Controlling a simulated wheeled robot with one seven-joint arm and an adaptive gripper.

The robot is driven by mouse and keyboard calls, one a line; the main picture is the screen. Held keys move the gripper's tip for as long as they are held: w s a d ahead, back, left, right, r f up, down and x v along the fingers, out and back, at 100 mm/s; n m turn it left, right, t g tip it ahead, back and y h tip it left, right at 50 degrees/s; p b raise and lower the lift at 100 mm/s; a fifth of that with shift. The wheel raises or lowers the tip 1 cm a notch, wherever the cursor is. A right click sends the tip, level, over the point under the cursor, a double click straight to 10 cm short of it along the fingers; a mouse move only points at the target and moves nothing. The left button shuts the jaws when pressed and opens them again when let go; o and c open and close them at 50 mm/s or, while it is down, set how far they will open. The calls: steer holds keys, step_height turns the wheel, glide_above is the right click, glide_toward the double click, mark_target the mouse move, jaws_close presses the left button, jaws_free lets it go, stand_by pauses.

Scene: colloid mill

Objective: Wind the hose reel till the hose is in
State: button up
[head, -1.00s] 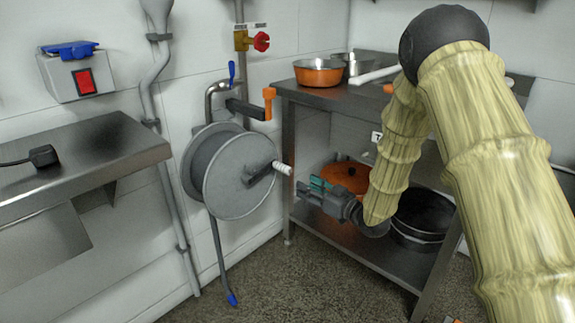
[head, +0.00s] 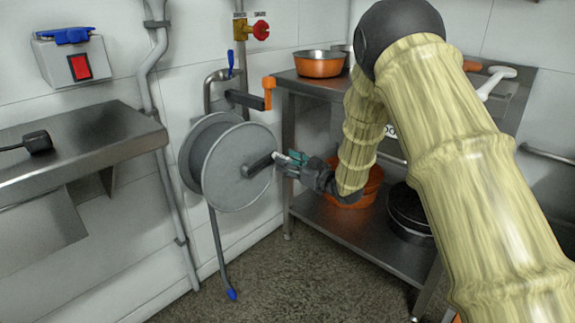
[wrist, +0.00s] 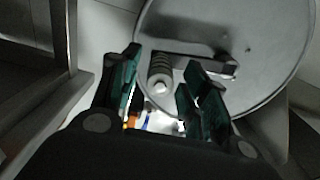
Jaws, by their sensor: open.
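The hose reel (head: 225,168) is a grey drum on the wall, and its round face fills the upper right of the wrist view (wrist: 225,30). A dark crank arm (head: 257,165) stands out from the hub, with a pale ribbed handle (wrist: 160,75) at its end. The hose (head: 219,250) hangs from the reel to a blue nozzle (head: 232,294) near the floor. My gripper (head: 292,158) is at the handle from the right. In the wrist view its teal-padded fingers (wrist: 160,90) are open, with the handle between them; contact is not clear.
A steel table (head: 310,85) with an orange pan (head: 319,64) and a lower shelf (head: 330,225) stands to the right, close to my arm. A steel counter (head: 90,140) is on the left. An orange-handled lever (head: 268,92) sits above the reel.

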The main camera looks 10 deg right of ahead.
steer(key=shift+w+a, duration=0.2)
steer(key=shift+c, duration=0.2)
jaws_close()
steer(key=shift+f+p, duration=0.1)
steer(key=shift+p, duration=0.35)
